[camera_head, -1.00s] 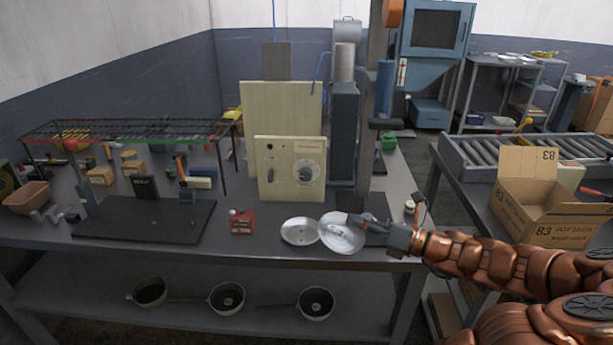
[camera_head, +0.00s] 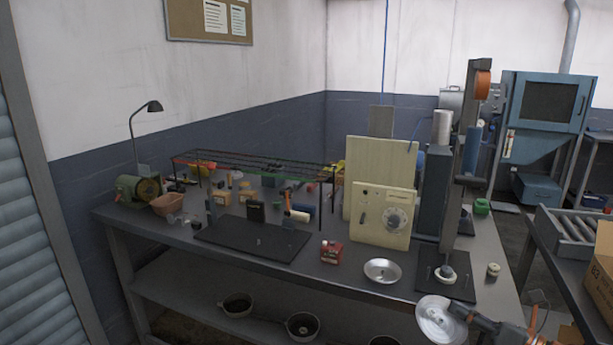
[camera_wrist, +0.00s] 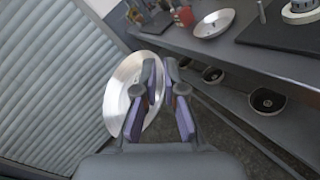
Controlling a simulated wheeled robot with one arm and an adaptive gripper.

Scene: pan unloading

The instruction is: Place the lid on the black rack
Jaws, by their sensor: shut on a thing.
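My gripper (camera_head: 463,312) is shut on a round silver lid (camera_head: 436,320) at the lower right of the head view, in front of the bench's front edge. In the wrist view the gripper's fingers (camera_wrist: 168,100) pinch the tilted lid (camera_wrist: 118,92) near its right side. A second silver lid (camera_head: 382,271) lies on the bench; it also shows in the wrist view (camera_wrist: 214,24). The black wire rack (camera_head: 250,168) stands on thin legs at the back left of the bench, far from my gripper. Its top looks mostly bare.
A black board (camera_head: 235,240) lies before the rack. A red box (camera_head: 331,252) and a cream control panel (camera_head: 384,215) stand right of it. Several pans (camera_head: 302,326) sit on the lower shelf. A ribbed shutter (camera_wrist: 50,80) is left in the wrist view.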

